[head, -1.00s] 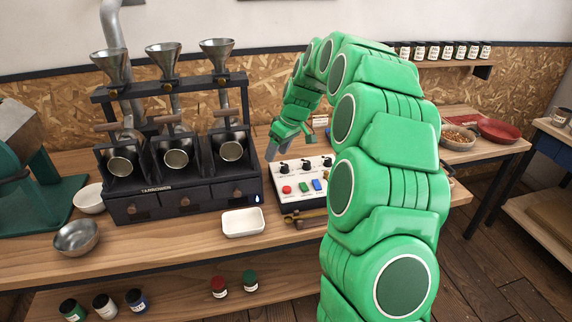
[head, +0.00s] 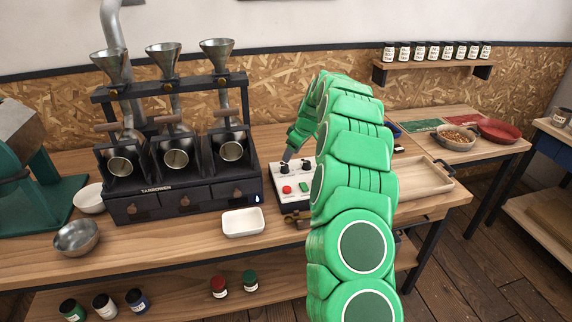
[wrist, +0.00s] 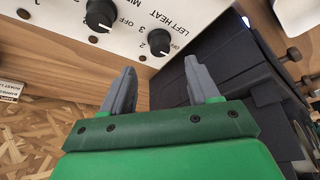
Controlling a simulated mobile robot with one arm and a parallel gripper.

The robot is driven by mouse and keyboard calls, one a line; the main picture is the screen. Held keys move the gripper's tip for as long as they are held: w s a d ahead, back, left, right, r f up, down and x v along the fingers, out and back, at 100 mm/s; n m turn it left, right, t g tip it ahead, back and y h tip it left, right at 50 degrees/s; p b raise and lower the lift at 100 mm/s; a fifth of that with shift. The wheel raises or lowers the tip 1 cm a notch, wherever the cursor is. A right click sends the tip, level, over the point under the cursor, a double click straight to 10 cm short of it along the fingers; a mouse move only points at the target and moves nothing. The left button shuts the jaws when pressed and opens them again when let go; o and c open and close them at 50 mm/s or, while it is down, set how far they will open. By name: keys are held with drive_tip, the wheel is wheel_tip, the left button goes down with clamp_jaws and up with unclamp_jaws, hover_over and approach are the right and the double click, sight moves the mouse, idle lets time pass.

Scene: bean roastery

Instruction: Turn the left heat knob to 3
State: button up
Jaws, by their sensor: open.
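The white control panel (head: 279,179) stands on the bench, partly hidden by my arm. In the wrist view, the left heat knob (wrist: 158,41) is a round black knob by the LEFT HEAT lettering. It has a white pointer line towards its lower right, but the exact setting is hard to read. My gripper (wrist: 160,65) is open and empty, its two grey fingers on either side of the knob's line and short of it. In the head view, my gripper (head: 287,156) is just above the panel's left knob (head: 284,168).
A second black knob (wrist: 101,14) is close by in the wrist view. A red button (head: 287,189) and a green button (head: 303,187) are on the panel's front. The dark three-funnel roaster (head: 185,203) stands left, with a white dish (head: 243,223) before it. A wooden tray (head: 420,182) lies right.

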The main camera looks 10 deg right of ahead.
sight(285, 165)
drive_tip(key=x, duration=0.7)
drive_tip(key=shift+r, duration=0.1)
drive_tip(key=c, duration=1)
